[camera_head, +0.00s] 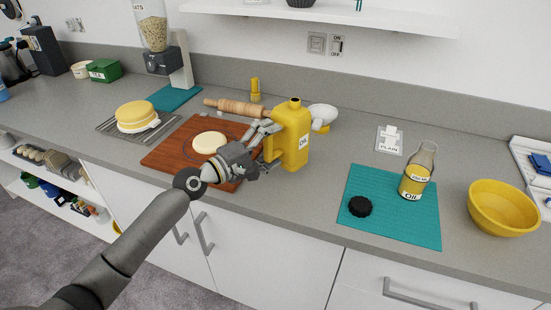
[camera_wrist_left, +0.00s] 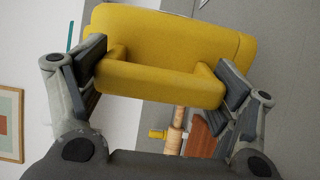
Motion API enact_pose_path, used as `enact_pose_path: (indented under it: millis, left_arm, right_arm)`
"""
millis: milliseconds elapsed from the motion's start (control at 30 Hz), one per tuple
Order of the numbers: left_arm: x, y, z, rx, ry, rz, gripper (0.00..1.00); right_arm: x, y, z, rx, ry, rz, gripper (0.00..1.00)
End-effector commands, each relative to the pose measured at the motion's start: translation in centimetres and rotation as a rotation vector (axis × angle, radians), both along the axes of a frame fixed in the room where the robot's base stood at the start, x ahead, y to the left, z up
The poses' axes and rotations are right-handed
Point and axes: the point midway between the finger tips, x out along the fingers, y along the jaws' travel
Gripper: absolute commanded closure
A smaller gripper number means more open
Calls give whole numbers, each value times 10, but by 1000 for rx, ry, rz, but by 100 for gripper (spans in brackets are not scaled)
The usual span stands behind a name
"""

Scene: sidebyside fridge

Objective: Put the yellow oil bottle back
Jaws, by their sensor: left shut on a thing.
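The yellow oil bottle (camera_head: 291,135) is a jug with an "OIL" label and an open neck. It stands upright at the right edge of the wooden board, on or just above the counter; I cannot tell which. My left gripper (camera_head: 268,137) is shut on its handle side. In the left wrist view the bottle's handle (camera_wrist_left: 160,82) fills the space between the two fingers (camera_wrist_left: 163,85). A black cap (camera_head: 360,206) lies on the teal mat (camera_head: 391,228). A small glass bottle (camera_head: 416,172) labelled "OIL", with yellow contents, stands on the same mat. My right gripper is not in view.
The wooden board (camera_head: 166,155) holds a round of dough (camera_head: 209,142). A rolling pin (camera_head: 238,108) and a white bowl-like thing (camera_head: 323,113) lie behind. A yellow bowl (camera_head: 503,208) stands at the right. The counter between the jug and the teal mat is clear.

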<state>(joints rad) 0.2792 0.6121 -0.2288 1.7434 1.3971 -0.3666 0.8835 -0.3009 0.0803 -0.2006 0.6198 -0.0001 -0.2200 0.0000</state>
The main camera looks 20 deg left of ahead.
Motion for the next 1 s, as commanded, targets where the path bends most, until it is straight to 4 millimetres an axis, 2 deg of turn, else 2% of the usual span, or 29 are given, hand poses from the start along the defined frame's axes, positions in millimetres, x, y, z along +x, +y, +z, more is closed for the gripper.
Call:
enact_pose_path:
  millis: [200, 300, 467, 900, 933, 1000]
  left_arm:
    - [13, -5, -14, -3, -4, 1, 54]
    - [19, -8, -28, -3, -2, 1, 54]
    - [18, -7, -48, -3, -2, 1, 54]
    - [18, -7, -55, -1, -4, 1, 54]
    - [17, -7, -56, 0, -1, 0, 15]
    - [17, -7, -55, 1, -1, 0, 6]
  right_arm:
    - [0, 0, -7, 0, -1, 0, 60]
    - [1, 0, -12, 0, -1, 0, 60]
    - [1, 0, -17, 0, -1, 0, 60]
    - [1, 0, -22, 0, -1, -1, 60]
    - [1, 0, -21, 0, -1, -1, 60]
    - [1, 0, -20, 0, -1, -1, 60]
